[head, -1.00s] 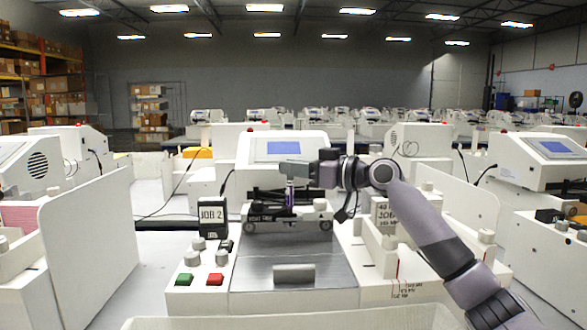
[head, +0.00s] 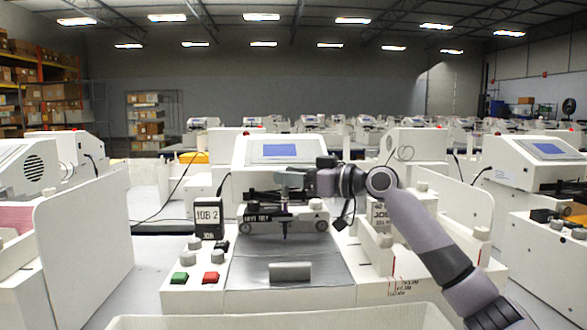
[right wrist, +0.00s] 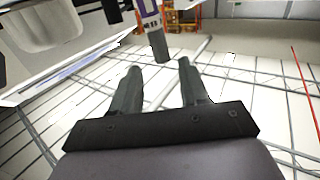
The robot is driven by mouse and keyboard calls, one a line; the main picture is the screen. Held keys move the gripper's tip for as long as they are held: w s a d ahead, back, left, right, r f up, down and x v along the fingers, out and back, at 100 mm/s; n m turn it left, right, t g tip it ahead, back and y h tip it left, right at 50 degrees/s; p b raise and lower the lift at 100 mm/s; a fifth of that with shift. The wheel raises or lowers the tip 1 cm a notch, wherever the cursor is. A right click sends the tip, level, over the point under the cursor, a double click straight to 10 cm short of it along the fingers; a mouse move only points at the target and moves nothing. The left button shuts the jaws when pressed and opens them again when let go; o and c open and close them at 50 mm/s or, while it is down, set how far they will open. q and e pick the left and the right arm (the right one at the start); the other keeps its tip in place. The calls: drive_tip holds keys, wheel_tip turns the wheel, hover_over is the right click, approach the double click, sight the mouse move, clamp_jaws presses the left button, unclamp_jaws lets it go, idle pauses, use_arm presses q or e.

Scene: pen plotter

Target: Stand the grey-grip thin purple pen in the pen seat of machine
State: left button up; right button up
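The thin purple pen (head: 285,222) stands upright at the dark carriage of the middle machine (head: 290,262), its dark lower end showing below the carriage bar. The pen seat itself is too small and covered to make out. In the right wrist view the pen's grey end (right wrist: 158,46) and a white and purple part show just beyond my fingertips. My right gripper (head: 288,180) is above the carriage, close over the pen. In the right wrist view its two fingers (right wrist: 159,68) are apart with nothing clamped between them. My left gripper is not in view.
A black JOB 2 sign (head: 208,217) and knobs with a green button (head: 179,278) and a red button (head: 211,278) are left of the bed. A pen rack block (head: 385,255) stands at the right. A pale tray edge (head: 280,320) is in front.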

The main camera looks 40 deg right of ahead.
drive_tip(key=shift+w+a+f, duration=0.1)
drive_tip(key=shift+w+f, duration=0.15)
drive_tip(key=shift+f, duration=0.25)
drive_tip(key=shift+w+a+f, duration=0.1)
drive_tip(key=shift+w+f, duration=0.1)
drive_tip(key=shift+f, duration=0.25)
drive_tip(key=r+p, duration=0.2)
drive_tip(key=r, duration=0.1)
drive_tip(key=r+p, duration=0.3)
drive_tip(key=shift+w+d+r+p, duration=0.15)
drive_tip(key=shift+d+r+p, duration=0.05)
drive_tip(key=shift+p, duration=0.15)
drive_tip(key=shift+y, duration=0.3)
wheel_tip(320, 180, down, 6)
drive_tip(key=b, duration=0.5)
drive_tip(key=shift+d+f+b, duration=0.1)
drive_tip(key=shift+f+b, duration=0.15)
drive_tip(key=shift+b, duration=0.1)
use_arm(q)
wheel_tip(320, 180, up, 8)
drive_tip(key=p, duration=0.8)
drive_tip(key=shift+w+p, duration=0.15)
drive_tip(key=shift+p, duration=0.2)
use_arm(e)
wheel_tip(320, 180, up, 9)
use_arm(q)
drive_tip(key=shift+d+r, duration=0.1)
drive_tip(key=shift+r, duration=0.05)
